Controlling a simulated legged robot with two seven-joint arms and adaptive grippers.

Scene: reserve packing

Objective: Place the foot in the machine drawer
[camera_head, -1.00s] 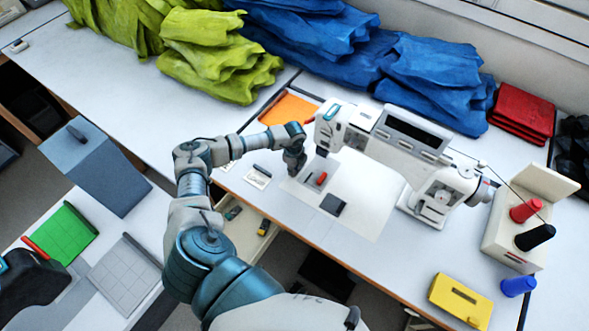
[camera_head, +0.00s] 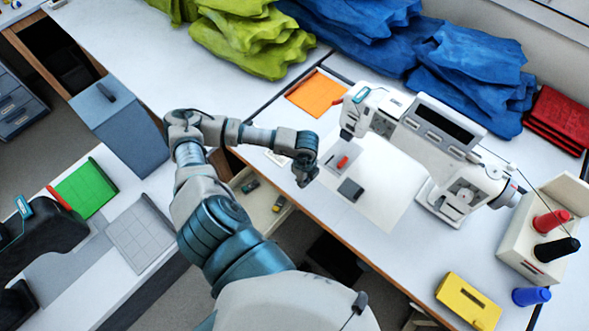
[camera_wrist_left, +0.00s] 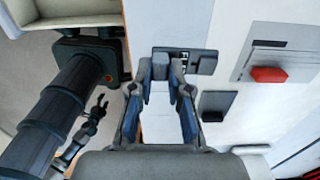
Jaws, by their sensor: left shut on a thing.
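My left gripper (camera_head: 305,177) is above the front edge of the white table, left of the white sewing machine (camera_head: 420,130). In the left wrist view its fingers (camera_wrist_left: 161,76) are closed around a small grey piece (camera_wrist_left: 177,77), apparently the foot; its shape is mostly hidden. The machine drawer (camera_head: 262,212) is pulled out below the table edge, to the left of and lower than the gripper in the head view. A few small items lie in it. My right gripper is not in view.
A dark block (camera_head: 350,190) and a red piece (camera_head: 343,161) lie near the machine; both also show in the left wrist view. A thread stand (camera_head: 540,225), yellow box (camera_head: 468,301) and blue fabric (camera_head: 470,75) are to the right. A grey-blue bin (camera_head: 120,130) stands left.

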